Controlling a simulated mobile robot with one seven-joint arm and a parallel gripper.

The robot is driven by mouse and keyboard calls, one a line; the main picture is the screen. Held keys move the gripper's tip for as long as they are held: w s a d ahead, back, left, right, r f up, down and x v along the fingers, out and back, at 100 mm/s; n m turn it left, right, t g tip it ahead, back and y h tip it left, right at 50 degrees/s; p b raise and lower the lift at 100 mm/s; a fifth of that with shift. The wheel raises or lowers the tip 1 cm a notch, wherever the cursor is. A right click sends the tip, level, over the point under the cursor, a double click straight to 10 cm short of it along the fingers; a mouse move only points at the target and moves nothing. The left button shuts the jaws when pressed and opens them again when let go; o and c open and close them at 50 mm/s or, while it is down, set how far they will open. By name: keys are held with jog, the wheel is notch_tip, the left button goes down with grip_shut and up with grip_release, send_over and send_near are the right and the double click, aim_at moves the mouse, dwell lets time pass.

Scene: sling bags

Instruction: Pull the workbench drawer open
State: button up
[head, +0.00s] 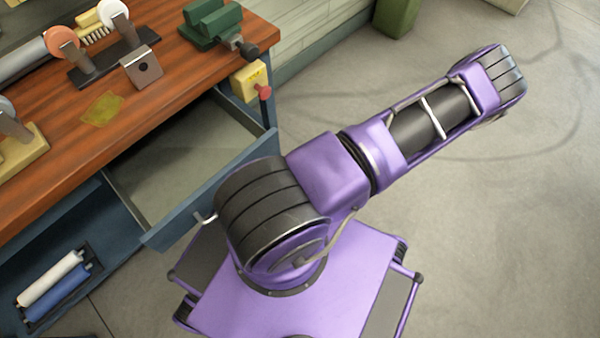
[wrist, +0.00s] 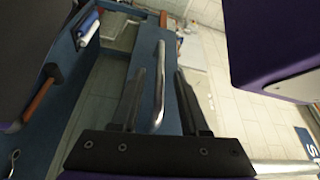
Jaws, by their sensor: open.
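The workbench (head: 140,130) has a wooden top and a blue frame, at the left in the head view. Its blue drawer (head: 173,230) stands out from the bench, open, and its inside looks empty. A bit of the silver drawer handle (head: 205,217) shows beside my arm, which covers the rest. In the wrist view the handle (wrist: 159,90) is a bent silver bar that appears between the two dark fingers of my gripper (wrist: 160,75). The gripper is open, with gaps visible on both sides of the bar. My gripper is hidden in the head view.
A green vise (head: 212,22) and a yellow box (head: 250,82) with a red knob sit at the bench's right end. White and blue rolls (head: 55,285) lie low at the left. A green bin (head: 397,15) stands at the back. The floor at right is clear.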

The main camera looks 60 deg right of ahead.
jog(key=v, duration=1.3)
jog(key=shift+s+d+b, duration=0.2)
jog(key=shift+d+b, duration=0.05)
jog(key=shift+b, duration=0.1)
